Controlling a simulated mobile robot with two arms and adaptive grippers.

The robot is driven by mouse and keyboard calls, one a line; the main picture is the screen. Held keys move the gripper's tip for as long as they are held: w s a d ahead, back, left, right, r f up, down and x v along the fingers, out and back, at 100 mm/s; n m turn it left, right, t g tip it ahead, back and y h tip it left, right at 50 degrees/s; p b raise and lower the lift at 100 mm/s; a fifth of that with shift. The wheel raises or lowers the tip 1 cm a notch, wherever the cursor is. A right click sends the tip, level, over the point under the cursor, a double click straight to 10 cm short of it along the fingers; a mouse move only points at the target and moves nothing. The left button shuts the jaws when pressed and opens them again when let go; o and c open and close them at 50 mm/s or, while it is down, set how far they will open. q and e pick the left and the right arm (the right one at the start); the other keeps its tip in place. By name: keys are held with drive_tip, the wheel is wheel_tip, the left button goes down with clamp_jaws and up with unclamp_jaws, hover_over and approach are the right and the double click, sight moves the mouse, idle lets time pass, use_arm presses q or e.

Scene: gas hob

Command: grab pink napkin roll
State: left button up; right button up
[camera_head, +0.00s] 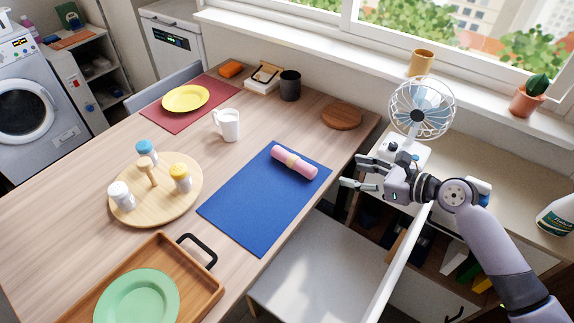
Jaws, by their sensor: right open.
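The pink napkin roll (294,162) lies on the upper right part of a blue placemat (244,211) on the wooden table. My right gripper (351,172) is to the right of the roll, past the table's right edge. Its fingers point left and are apart, with nothing between them. A gap separates the fingertips from the roll. My left gripper does not show.
A fan (420,108) stands behind that gripper. A white mug (227,125), a round wooden board (342,116) and a tray (205,290) are on the table.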

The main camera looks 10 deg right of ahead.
approach(300, 160)
drive_tip(key=x, duration=0.3)
drive_tip(key=shift+w+a+f, duration=0.1)
drive_tip(key=shift+w+f, duration=0.2)
drive_tip(key=shift+a+b+x, duration=0.25)
drive_tip(key=shift+b+x, duration=0.25)
drive_tip(key=shift+x, duration=2.25)
drive_tip(key=shift+s+r, duration=0.15)
drive_tip(key=c, duration=1.2)
